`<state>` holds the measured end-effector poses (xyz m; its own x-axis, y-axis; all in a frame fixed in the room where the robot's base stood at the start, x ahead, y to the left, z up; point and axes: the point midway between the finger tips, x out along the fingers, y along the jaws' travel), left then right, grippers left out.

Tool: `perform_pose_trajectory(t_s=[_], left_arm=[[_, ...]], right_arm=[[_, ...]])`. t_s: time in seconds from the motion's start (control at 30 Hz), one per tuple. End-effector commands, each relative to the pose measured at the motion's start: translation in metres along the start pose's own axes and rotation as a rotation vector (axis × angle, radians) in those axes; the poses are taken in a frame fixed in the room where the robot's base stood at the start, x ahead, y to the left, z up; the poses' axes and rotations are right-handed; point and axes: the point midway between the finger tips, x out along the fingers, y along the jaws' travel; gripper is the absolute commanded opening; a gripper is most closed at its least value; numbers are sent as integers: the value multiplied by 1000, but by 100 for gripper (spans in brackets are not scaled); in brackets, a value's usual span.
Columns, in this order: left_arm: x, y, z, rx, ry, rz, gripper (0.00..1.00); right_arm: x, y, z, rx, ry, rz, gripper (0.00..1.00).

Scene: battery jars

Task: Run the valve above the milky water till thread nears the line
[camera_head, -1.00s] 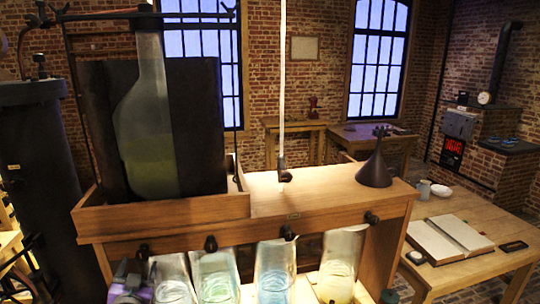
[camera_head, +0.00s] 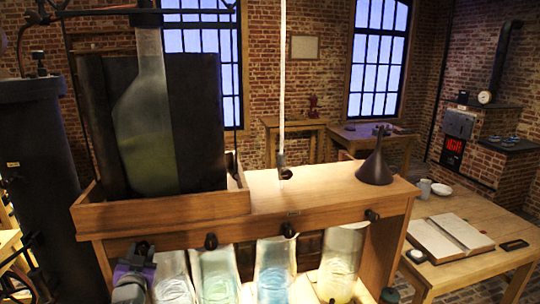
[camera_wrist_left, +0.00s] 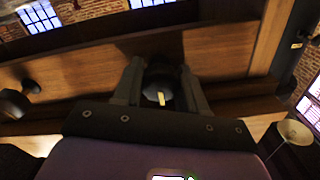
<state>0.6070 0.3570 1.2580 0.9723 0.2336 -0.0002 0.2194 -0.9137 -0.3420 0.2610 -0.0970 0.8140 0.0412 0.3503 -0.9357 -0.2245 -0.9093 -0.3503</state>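A row of glass jars hangs or stands below the wooden shelf front. The leftmost jar (camera_head: 174,279) looks pale and greyish, beside a greenish jar (camera_head: 214,277), a blue jar (camera_head: 274,272) and a pale yellow jar (camera_head: 341,264). My left gripper (camera_head: 140,252) is at the leftmost valve, above and left of the pale jar. In the left wrist view its fingers flank a dark round valve knob (camera_wrist_left: 160,92) with a yellow mark. I cannot tell whether they press on it. The water line and thread are too small to make out. My right gripper is not visible.
Other dark valves (camera_head: 211,241) sit along the shelf front. A large glass bottle (camera_head: 146,130) with greenish liquid stands in the wooden tray (camera_head: 160,213). A dark funnel (camera_head: 375,168) stands on the shelf's right end. An open book (camera_head: 450,238) lies on the right table.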

Motion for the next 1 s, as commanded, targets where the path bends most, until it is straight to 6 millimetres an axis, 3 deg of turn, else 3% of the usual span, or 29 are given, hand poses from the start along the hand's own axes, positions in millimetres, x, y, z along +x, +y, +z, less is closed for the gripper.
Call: perform_pose_trajectory(t_s=[0.03,0.2,0.37,0.8,1.0], left_arm=[[0,0,0,0,0,0,33],[0,0,0,0,0,0,11],[0,0,2,-60,3,-2,11],[0,1,4,-485,4,-1,11],[0,0,2,-606,0,-1,11]], right_arm=[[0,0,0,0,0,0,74],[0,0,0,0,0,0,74],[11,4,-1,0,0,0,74],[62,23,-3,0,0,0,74],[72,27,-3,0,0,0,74]])
